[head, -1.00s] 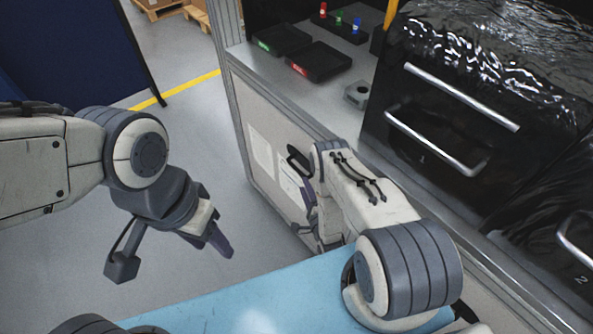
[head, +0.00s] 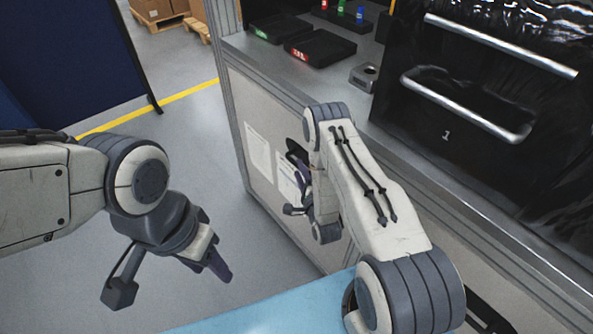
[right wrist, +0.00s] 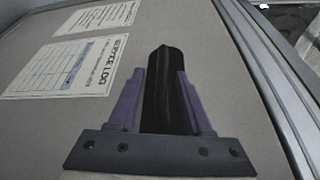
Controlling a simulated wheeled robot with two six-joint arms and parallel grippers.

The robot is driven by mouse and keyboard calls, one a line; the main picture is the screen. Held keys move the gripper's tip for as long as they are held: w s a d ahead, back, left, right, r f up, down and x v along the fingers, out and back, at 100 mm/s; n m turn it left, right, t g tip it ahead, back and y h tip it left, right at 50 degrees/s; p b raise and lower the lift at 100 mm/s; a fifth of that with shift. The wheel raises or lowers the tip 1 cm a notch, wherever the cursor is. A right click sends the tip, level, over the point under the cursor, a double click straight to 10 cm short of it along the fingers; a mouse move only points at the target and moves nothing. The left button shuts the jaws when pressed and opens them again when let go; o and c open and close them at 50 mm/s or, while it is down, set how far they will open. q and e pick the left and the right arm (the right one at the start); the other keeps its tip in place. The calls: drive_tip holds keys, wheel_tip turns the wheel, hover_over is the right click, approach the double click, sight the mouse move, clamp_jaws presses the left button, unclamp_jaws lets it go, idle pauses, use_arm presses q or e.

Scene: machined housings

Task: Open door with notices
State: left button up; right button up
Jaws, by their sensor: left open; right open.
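The door with notices (head: 236,105) is a grey panel under the workbench, with white papers (head: 259,152) on it. In the right wrist view the door (right wrist: 45,125) fills most of the picture, and one notice (right wrist: 62,68) has a log heading. A dark handle (right wrist: 164,92) stands between the two purple fingers of my right gripper (right wrist: 160,76). The fingers are apart, one on each side of it; I cannot tell if they touch it. In the head view my right arm partly hides this spot. My left gripper (head: 219,264) is open and empty above the floor, away from the door.
The bench top holds black trays (head: 318,48), a grey block (head: 365,76) and black drawers with metal handles (head: 470,112). A blue surface (head: 275,312) lies at the front. Open floor (head: 190,130) with a yellow line lies left of the door; a dark blue screen (head: 60,65) stands beyond.

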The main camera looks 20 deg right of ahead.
drive_tip(key=shift+w, duration=1.75)
clamp_jaws()
